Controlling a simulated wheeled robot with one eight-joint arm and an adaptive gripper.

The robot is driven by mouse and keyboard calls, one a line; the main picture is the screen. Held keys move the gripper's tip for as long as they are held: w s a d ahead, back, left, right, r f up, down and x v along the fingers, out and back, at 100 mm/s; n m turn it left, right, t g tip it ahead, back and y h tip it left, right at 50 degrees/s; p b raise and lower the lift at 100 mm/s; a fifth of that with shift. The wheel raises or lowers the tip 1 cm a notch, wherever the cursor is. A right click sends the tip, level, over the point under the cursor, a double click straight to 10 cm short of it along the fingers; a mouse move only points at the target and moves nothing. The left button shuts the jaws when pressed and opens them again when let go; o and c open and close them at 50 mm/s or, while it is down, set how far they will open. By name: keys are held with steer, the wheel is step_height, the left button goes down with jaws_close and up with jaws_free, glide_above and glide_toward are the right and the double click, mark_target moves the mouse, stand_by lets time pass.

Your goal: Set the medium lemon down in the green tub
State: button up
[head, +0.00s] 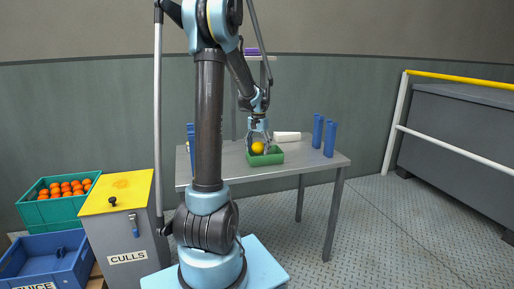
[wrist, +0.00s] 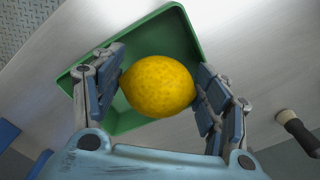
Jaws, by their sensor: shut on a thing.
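The yellow lemon (wrist: 158,86) is between the fingers of my gripper (wrist: 160,92), which is shut on it. In the wrist view the lemon overlaps the green tub (wrist: 183,22), which lies behind and around it. In the head view the lemon (head: 258,148) shows at the tub (head: 266,160) on the metal table, with my gripper (head: 258,143) above. I cannot tell whether the lemon touches the tub floor. No other fruit shows in the visible part of the tub.
The metal table (head: 310,160) has blue uprights (head: 330,138) at its right and a white cylinder (head: 287,136) behind the tub. A dark-ended cylinder (wrist: 297,130) shows right of my gripper. A green crate of oranges (head: 60,205), a blue crate (head: 45,262) and the culls bin (head: 125,235) stand left.

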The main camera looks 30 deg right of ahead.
steer(key=shift+s+f, duration=0.15)
stand_by(0.4)
steer(key=o, duration=1.3)
step_height(320, 180, up, 12)
steer(key=shift+f, duration=0.1)
stand_by(0.4)
